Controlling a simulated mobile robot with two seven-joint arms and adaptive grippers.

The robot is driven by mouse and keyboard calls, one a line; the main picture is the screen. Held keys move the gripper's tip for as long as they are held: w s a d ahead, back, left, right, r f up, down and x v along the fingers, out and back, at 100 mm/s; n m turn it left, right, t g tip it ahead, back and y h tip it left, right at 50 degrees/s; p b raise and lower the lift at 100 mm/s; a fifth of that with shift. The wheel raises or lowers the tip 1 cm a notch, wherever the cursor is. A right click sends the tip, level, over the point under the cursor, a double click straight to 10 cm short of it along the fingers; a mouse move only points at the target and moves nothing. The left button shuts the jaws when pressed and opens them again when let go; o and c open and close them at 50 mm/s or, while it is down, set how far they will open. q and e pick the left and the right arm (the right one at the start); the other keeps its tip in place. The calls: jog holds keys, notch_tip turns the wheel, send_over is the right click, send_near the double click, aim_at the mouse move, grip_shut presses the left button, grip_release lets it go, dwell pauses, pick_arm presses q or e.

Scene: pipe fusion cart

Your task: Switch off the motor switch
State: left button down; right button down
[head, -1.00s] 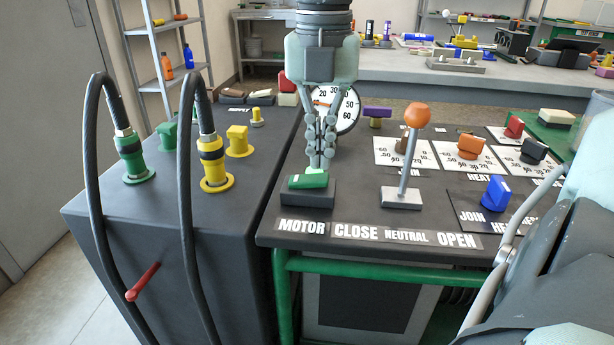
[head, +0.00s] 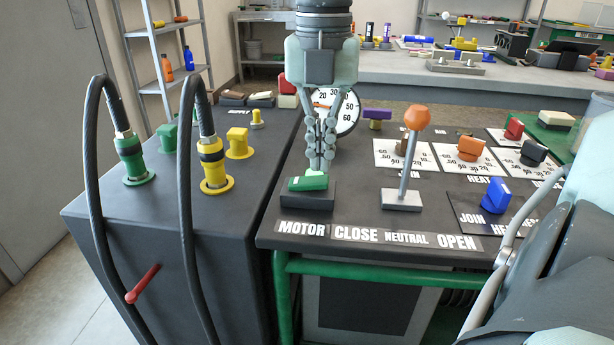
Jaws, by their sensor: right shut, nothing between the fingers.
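The motor switch is a green rocker (head: 308,183) on a dark base block (head: 306,200), above the MOTOR label (head: 302,228) at the left front of the control panel. My right gripper (head: 319,168) comes down from above, with its fingers together and empty. Its fingertips are at the back right part of the green rocker, touching it or just above it; I cannot tell which. The rocker seems a little higher on its right end. My left gripper does not show.
A lever with an orange knob (head: 417,117) stands right of the switch. A round dial gauge (head: 346,110) is behind the gripper. Dark hoses with green (head: 133,160) and yellow connectors (head: 213,165) rise on the left. Orange (head: 469,150) and blue knobs (head: 496,195) sit right.

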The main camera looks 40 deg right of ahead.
aim_at(320, 179)
jog(key=shift+f+b, duration=1.05)
jog(key=shift+f, duration=0.1)
dwell(0.6)
jog(key=shift+r, duration=0.1)
jog(key=shift+r+p, duration=2.25)
jog(key=shift+r, duration=1.2)
